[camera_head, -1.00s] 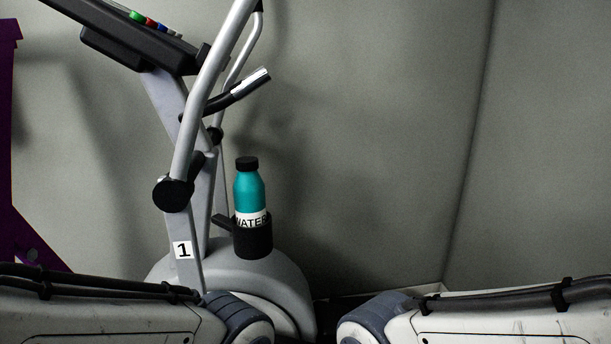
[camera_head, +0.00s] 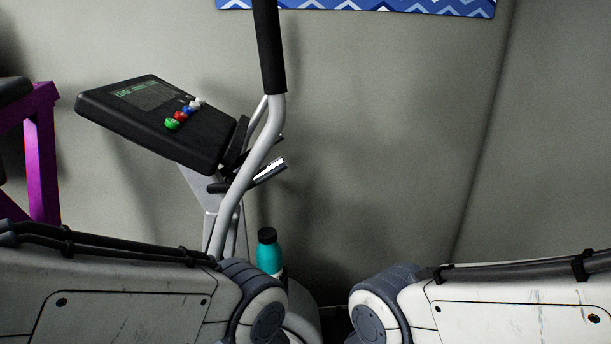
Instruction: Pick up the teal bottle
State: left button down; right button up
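The teal bottle (camera_head: 269,258) with a black cap stands upright low in the head view, just left of the middle, by the exercise machine (camera_head: 229,213). Its lower part is hidden behind my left arm, and so is the holder it sat in earlier. My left arm comes in from the lower left and my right arm from the lower right. Only their upper links and joints show. Neither gripper is in view.
The machine's console (camera_head: 150,125) with coloured buttons and its upright handlebar (camera_head: 269,50) rise above the bottle. A purple frame (camera_head: 41,165) stands at the far left. A blue zigzag-patterned panel (camera_head: 355,7) is on the wall. The wall area right of the machine is clear.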

aim_at(269, 257)
jog(key=u, duration=0.25)
jog(key=k, duration=0.5)
jog(key=u, duration=1.35)
jog(key=i, duration=1.15)
jog(key=z, duration=1.9)
